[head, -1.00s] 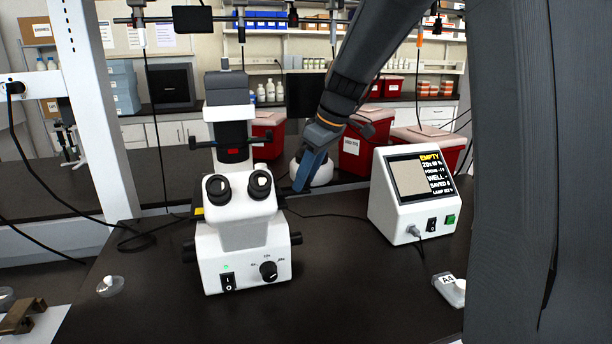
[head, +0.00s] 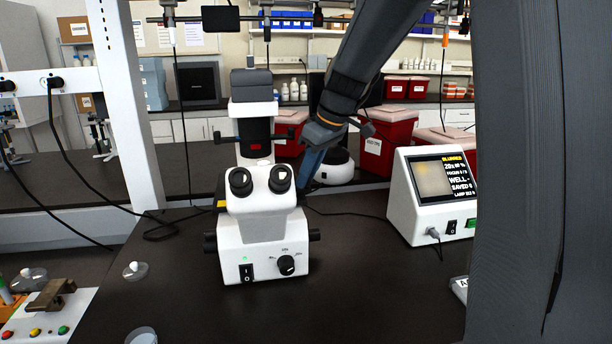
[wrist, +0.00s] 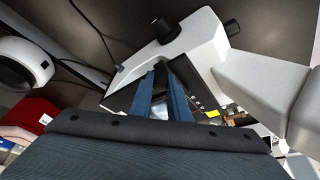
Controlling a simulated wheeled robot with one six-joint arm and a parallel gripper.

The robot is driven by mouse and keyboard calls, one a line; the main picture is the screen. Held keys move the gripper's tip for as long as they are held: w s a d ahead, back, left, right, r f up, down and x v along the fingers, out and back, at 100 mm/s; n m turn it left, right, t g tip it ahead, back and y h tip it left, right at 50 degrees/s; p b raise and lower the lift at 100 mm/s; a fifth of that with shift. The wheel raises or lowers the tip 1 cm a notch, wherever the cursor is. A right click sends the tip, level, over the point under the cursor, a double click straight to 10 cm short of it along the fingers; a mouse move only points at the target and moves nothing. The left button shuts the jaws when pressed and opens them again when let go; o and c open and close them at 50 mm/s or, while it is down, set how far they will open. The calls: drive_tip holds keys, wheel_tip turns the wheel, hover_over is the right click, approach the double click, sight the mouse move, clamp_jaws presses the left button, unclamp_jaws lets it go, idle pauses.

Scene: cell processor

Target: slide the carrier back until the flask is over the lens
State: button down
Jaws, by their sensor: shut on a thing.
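The white microscope (head: 262,250) stands on the black bench, eyepieces toward me. In the head view my gripper (head: 312,165) reaches behind its right side, and its tips are hidden. In the wrist view the blue fingers of my gripper (wrist: 160,72) are close together at the microscope stage, shut on a part I take for the carrier, which the fingers mostly hide. A pale, clear patch (wrist: 160,110) shows between the fingers; I cannot tell whether it is the flask. The lens is hidden.
The white microscope body (wrist: 190,45) is close beside my fingers in the wrist view. A round white device (head: 335,168) and red bins (head: 385,148) stand behind. A small clear-lidded dish (head: 135,270) lies at left. A cable crosses the bench behind the microscope.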

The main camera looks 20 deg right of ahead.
drive_tip(key=c, duration=1.7)
unclamp_jaws()
drive_tip(key=shift+o, duration=0.2)
drive_tip(key=b+v, duration=0.2)
drive_tip(key=v, duration=0.5)
drive_tip(key=shift+d+r, duration=0.15)
drive_tip(key=shift+r, duration=0.25)
drive_tip(key=shift+s, duration=0.1)
